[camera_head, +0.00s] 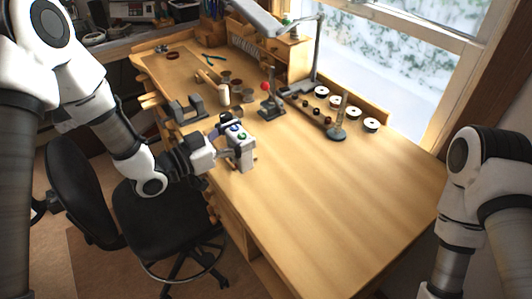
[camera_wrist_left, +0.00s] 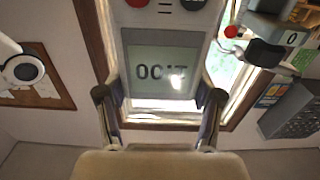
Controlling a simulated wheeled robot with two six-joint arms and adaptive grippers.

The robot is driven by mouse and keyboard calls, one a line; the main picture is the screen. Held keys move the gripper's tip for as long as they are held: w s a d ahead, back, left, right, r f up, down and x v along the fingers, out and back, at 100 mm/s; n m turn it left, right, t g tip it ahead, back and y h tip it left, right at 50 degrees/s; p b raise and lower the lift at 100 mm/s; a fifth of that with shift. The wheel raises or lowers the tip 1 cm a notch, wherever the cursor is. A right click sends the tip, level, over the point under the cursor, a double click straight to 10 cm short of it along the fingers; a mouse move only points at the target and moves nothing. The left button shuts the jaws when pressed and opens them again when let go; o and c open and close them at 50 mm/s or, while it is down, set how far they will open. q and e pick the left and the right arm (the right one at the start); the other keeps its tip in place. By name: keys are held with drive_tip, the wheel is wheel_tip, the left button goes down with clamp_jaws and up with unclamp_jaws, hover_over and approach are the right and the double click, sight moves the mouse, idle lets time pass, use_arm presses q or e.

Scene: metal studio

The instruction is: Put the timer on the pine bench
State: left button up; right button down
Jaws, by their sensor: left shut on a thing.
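The timer (camera_head: 240,158) is a pale grey box with a display and coloured buttons on top. My left gripper (camera_head: 228,149) is shut on it, near the front edge of the pine bench (camera_head: 320,205). I cannot tell whether the timer touches the bench top or hangs just above it. In the left wrist view the timer (camera_wrist_left: 165,42) sits between the two fingers of the left gripper (camera_wrist_left: 160,97), its grey display facing the camera. My right arm shows at the right edge of the head view, but its gripper is out of view.
A grey vice-like tool (camera_head: 186,110) stands near the front edge, beyond the timer. A small stand with a red ball (camera_head: 266,87), a lamp and white spools (camera_head: 371,124) lie farther back. The near right bench top is clear. A black chair (camera_head: 165,215) stands in front.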

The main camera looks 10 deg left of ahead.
sight(245, 163)
use_arm(q)
drive_tip(key=d+f, duration=0.1)
drive_tip(key=d, duration=0.1)
drive_tip(key=s+d+f+p, duration=0.2)
drive_tip(key=d, duration=0.1)
drive_tip(key=shift+s+d+f, duration=0.15)
drive_tip(key=shift+d+f, duration=0.15)
drive_tip(key=shift+a+f, duration=0.15)
drive_tip(key=shift+f, duration=0.2)
drive_tip(key=o, duration=1.2)
